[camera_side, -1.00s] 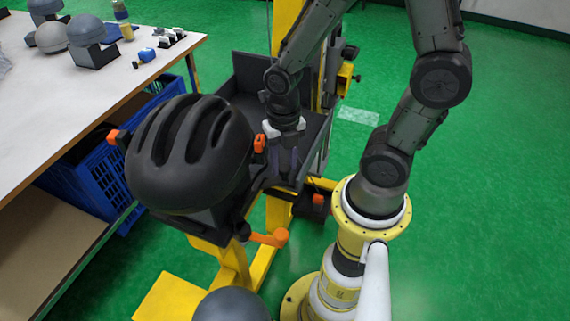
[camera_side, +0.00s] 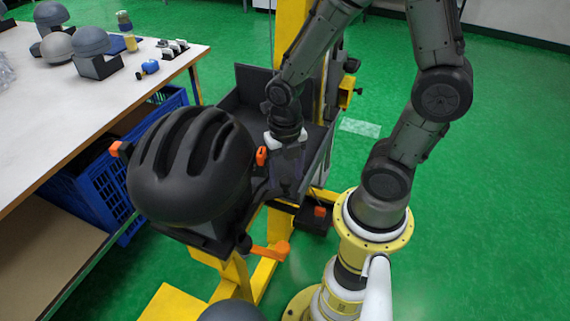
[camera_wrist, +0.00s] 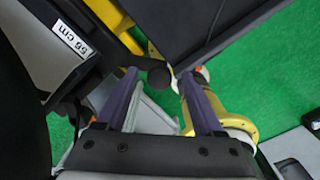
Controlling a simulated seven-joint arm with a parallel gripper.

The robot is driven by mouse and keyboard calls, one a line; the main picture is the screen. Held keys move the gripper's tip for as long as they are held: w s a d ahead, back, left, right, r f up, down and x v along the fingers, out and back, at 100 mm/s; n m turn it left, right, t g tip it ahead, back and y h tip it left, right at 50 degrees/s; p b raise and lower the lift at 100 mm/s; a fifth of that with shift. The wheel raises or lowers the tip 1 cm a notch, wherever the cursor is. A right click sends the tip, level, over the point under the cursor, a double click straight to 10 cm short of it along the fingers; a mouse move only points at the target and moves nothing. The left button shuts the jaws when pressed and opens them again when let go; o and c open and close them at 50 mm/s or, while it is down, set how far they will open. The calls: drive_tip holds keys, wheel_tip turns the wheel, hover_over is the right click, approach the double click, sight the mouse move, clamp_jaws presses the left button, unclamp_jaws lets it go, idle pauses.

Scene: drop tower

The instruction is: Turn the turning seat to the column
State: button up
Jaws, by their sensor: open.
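A black vented helmet (camera_side: 190,165) sits on the turning seat (camera_side: 212,238), a dark seat with orange clamps at its sides. The yellow column (camera_side: 290,35) stands behind, with a dark open tray (camera_side: 250,85) in front of it. My gripper (camera_side: 285,190) points down just right of the helmet. In the wrist view its two purple fingers (camera_wrist: 160,76) are apart, with a dark round knob (camera_wrist: 159,77) near and between their tips. Whether they touch the knob I cannot tell. A dark part with a "55 cm" label (camera_wrist: 71,40) lies left of the fingers.
An orange-ended lever (camera_side: 267,252) projects below the seat. A white table (camera_side: 100,95) with domed headforms (camera_side: 90,42) stands at left, above a blue crate (camera_side: 100,195). A rounded grey dome (camera_side: 232,312) shows at the bottom edge. Green floor is clear at right.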

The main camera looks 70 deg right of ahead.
wheel_tip(320, 180, up, 14)
idle(0.5)
drive_tip(key=shift+f, duration=0.15)
drive_tip(key=s+r+m+t, duration=0.2)
drive_tip(key=m, duration=1.1)
drive_tip(key=s+a+r+m+t, duration=0.1)
drive_tip(key=s+r+m+t, duration=0.1)
drive_tip(key=m, duration=1.2)
drive_tip(key=shift+s+a+r+t, duration=0.25)
drive_tip(key=shift+s+t, duration=0.2)
drive_tip(key=shift+t, duration=0.35)
drive_tip(key=shift+r, duration=0.1)
